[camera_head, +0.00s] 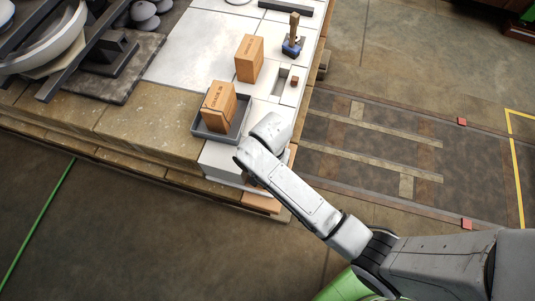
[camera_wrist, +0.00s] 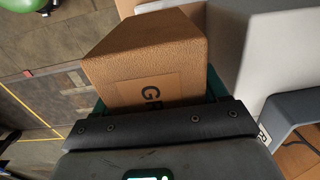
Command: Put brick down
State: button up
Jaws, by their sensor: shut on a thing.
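My gripper (camera_wrist: 158,98) is shut on a tan-orange brick (camera_wrist: 145,52) in the wrist view. The brick carries a paler label with dark letters, partly cut off by the gripper's dark bar. In the head view my arm's wrist covers the gripper at the front end of the pale worktop (camera_head: 205,40); the held brick cannot be made out clearly there. One brick (camera_head: 218,106) sits in a shallow grey tray (camera_head: 201,131), left of my wrist. Another brick (camera_head: 249,58) stands upright behind the tray.
A blue-based tool with a wooden handle (camera_head: 293,35) stands at the back right, near a small recess (camera_head: 281,82). Large insulator parts (camera_head: 50,40) fill the back left. An orange block-like patch (camera_head: 260,203) shows at the front edge. Pale worktop left of the upright brick is clear.

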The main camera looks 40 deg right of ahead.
jog(key=shift+w+a+f, duration=0.3)
jog(key=shift+w+f, duration=0.05)
jog(key=shift+f, duration=1.7)
jog(key=shift+f, duration=0.15)
jog(key=o, duration=1.4)
